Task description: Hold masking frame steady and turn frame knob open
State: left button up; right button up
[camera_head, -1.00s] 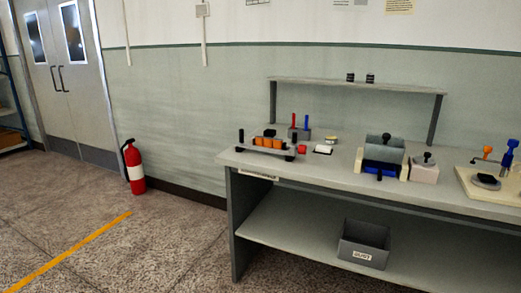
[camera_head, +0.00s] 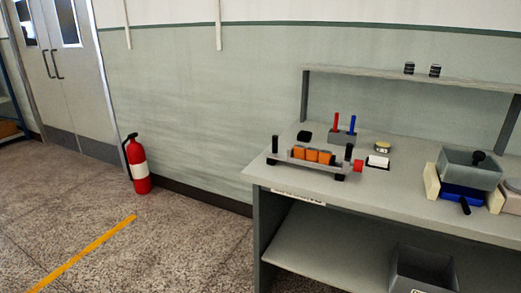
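A grey frame (camera_head: 304,165) holding several orange blocks (camera_head: 312,155) stands near the left end of the workbench. It has a black upright post at each end and small black feet. A red knob (camera_head: 358,165) sits at its right end. I take this to be the masking frame with its knob; whether the knob is open or closed cannot be told. Neither of my grippers is in view.
The workbench (camera_head: 400,206) has a raised shelf (camera_head: 420,79) behind. On it are a holder with red and blue pins (camera_head: 341,135), a white roll (camera_head: 378,161) and a grey-blue fixture (camera_head: 468,168). A grey bin (camera_head: 424,270) is below. A fire extinguisher (camera_head: 137,165) stands by the wall; floor at left is clear.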

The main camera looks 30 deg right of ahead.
aim_at(358, 164)
jog(key=z, duration=0.15)
jog(key=i, duration=1.05)
jog(key=z, duration=1.25)
jog(key=i, duration=0.55)
jog(key=z, duration=0.45)
